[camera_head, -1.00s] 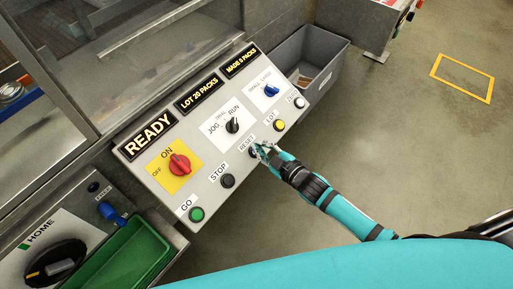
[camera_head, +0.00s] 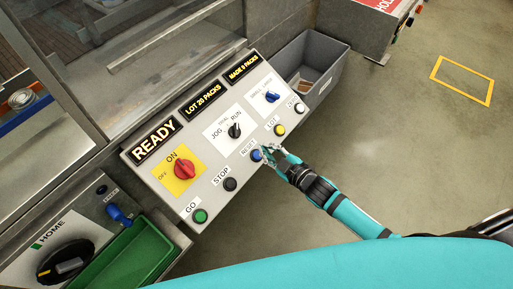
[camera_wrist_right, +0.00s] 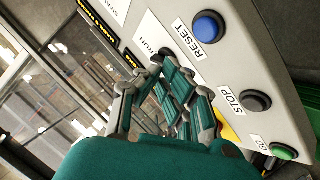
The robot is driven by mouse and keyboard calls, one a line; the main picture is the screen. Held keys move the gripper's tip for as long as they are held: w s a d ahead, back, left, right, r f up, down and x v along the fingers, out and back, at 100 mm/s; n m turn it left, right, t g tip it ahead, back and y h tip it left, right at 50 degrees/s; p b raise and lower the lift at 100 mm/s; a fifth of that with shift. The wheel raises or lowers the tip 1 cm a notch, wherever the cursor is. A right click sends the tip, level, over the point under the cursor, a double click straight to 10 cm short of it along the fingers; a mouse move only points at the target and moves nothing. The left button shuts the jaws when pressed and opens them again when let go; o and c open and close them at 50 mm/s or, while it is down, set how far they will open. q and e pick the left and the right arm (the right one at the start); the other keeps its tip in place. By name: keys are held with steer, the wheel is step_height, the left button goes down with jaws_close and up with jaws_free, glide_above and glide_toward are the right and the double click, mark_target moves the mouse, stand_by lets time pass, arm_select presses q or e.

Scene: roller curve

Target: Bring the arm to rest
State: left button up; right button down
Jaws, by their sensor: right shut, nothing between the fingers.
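My right gripper (camera_head: 270,151) is shut and empty, close to the blue RESET button (camera_head: 256,155) on the control panel (camera_head: 215,185). In the right wrist view the gripper (camera_wrist_right: 182,75) shows large in front of the panel, with the RESET button (camera_wrist_right: 208,27) beyond its fingers; whether they touch the panel I cannot tell. The right forearm comes in from the lower right. The displays read READY, LOT 20 PACKS and MADE 0 PACKS. The red knob (camera_head: 184,169) stands by ON. My left gripper is not in view.
A grey bin (camera_head: 330,75) stands behind the panel's right end. A green tray (camera_head: 130,255) and a HOME box with a black knob (camera_head: 62,266) are at the lower left. A glazed machine rises behind the panel. The floor at right is open, with a yellow marked rectangle (camera_head: 462,80).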

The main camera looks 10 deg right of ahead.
steer(key=shift+f, duration=0.1)
steer(key=s+d+f+m+g+h+b, duration=0.1)
steer(key=s+d+f+m+g+h, duration=0.3)
steer(key=f, duration=0.6)
steer(key=s+d+f+y+b, duration=0.1)
steer(key=s+d+f, duration=0.1)
steer(key=s+f, duration=0.6)
steer(key=s+d+f+m+g+h+b, duration=0.1)
steer(key=s+d+f+m+g+h, duration=0.2)
steer(key=f, duration=0.9)
steer(key=s+f+m+g, duration=0.1)
steer(key=s+f, duration=0.3)
steer(key=s, duration=0.5)
steer(key=s+f+g+b, duration=0.1)
steer(key=s+f+g, duration=0.2)
steer(key=s, duration=0.6)
steer(key=s+f+m+g+b, duration=0.1)
steer(key=s+f, duration=0.5)
steer(key=s, duration=0.3)
steer(key=shift+a+f+m+g, duration=0.2)
steer(key=shift+f+m+g, duration=0.1)
steer(key=shift+g, duration=0.1)
